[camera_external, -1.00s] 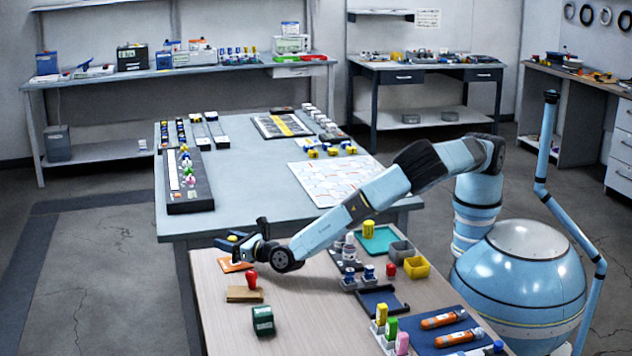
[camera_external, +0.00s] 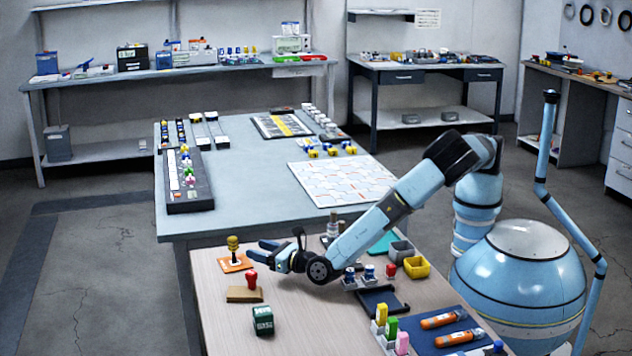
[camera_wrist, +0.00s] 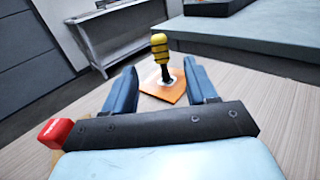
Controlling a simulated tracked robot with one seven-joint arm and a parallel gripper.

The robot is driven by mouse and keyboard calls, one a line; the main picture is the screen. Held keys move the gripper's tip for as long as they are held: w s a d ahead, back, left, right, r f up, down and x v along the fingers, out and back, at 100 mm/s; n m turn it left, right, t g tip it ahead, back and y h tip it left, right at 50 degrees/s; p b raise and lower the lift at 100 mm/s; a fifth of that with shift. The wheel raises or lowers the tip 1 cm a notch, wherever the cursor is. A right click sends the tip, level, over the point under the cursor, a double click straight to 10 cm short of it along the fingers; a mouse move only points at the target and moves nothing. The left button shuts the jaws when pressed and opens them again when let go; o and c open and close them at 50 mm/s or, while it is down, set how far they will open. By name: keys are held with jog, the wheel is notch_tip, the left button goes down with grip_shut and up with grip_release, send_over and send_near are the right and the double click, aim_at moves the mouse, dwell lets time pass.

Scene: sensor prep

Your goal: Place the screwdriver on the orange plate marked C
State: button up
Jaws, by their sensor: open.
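The screwdriver (camera_external: 233,245) has a yellow and black banded handle and stands upright on the orange plate (camera_external: 246,264) at the far left corner of the wooden table. In the wrist view the screwdriver (camera_wrist: 160,55) rises from a pale round spot on the orange plate (camera_wrist: 178,92); no letter can be read. My gripper (camera_external: 266,252) is open and empty, just right of the plate. In the wrist view its two blue fingers (camera_wrist: 163,82) are spread on either side, with the screwdriver beyond them and apart from them.
A red-topped object (camera_external: 252,280) stands on a tan block (camera_external: 244,295) near the gripper, with a dark green box (camera_external: 263,320) in front. Small blue-topped items (camera_external: 350,275), a dark tray (camera_external: 384,300) and a yellow bin (camera_external: 416,267) are to the right. The table's front middle is clear.

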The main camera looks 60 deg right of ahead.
jog(key=w+d+r+m+g+h, duration=0.3)
jog(key=d+r+m, duration=0.2)
jog(key=d, duration=0.5)
jog(key=w+d+r+m+g+h, duration=0.25)
jog(key=w+d+r+m, duration=0.2)
jog(key=d, duration=0.55)
jog(key=w+d+r+m+g+h, duration=0.25)
jog(key=d+r+m, duration=0.3)
jog(key=d, duration=0.45)
jog(key=s+d+r+m+g+y, duration=0.1)
jog(key=d+r+m+g, duration=0.15)
jog(key=d, duration=0.35)
jog(key=s+d+r+m+g, duration=0.2)
jog(key=d+r+m, duration=0.1)
jog(key=d, duration=0.3)
jog(key=s+d+r+m+g+y, duration=0.1)
jog(key=s+d+r+m+y, duration=0.1)
jog(key=s+d+r+m, duration=0.45)
jog(key=s+d+r+m+g+y, duration=0.15)
jog(key=s+d+r, duration=0.35)
jog(key=d, duration=0.5)
jog(key=s+d+r+m+t+y, duration=0.1)
jog(key=s+d+r+m, duration=0.1)
jog(key=s, duration=0.8)
jog(key=s+d+r+m+t+y, duration=0.1)
jog(key=s+m, duration=0.4)
jog(key=s, duration=0.5)
jog(key=shift+s+d+r+t+y, duration=0.3)
jog(key=shift+d+r+y, duration=0.1)
jog(key=shift+d+y, duration=0.35)
